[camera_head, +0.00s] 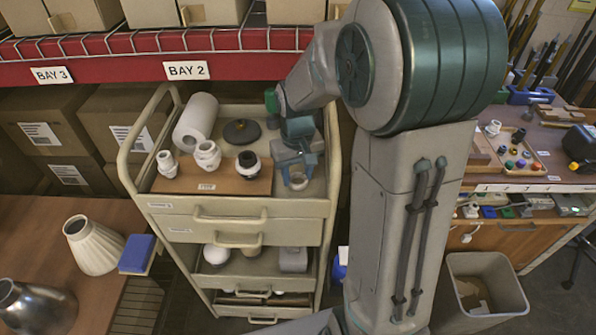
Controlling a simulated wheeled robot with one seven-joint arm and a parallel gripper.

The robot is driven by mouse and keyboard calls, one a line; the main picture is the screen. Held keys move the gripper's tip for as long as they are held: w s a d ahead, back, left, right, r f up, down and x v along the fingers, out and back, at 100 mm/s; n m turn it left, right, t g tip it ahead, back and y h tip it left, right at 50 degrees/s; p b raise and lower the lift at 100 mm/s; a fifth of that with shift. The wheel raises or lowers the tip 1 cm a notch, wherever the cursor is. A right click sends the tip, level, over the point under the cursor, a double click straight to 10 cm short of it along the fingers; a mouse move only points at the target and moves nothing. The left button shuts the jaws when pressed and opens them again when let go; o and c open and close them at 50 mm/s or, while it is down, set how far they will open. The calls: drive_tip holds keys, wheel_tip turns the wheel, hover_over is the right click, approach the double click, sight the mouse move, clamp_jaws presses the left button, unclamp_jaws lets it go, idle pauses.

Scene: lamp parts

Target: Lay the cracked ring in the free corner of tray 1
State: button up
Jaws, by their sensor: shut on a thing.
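My gripper (297,172) is at the right side of the cart's top, pointing down. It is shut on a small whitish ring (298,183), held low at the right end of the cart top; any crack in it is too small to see. I cannot tell whether the ring touches the surface. A wooden board (235,187) with a small unreadable label lies left of the ring. It carries three lamp sockets: a white one (167,164) at left, another white one (208,155) in the middle, and a dark-banded one (247,163) at right. I cannot read which tray is tray 1.
A white paper roll (195,122) and a dark round disc (241,132) lie behind the board. A green object (271,101) is near my wrist. The red shelf edge (130,68) overhangs behind the cart (240,208). A grey bin (508,288) stands at lower right.

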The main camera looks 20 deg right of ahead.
drive_tip(key=shift+f, duration=0.1)
drive_tip(key=o, duration=0.7)
drive_tip(key=shift+f, duration=0.1)
drive_tip(key=shift+c, duration=0.2)
drive_tip(key=o, duration=0.4)
wheel_tip(320, 180, up, 12)
drive_tip(key=shift+r, duration=0.25)
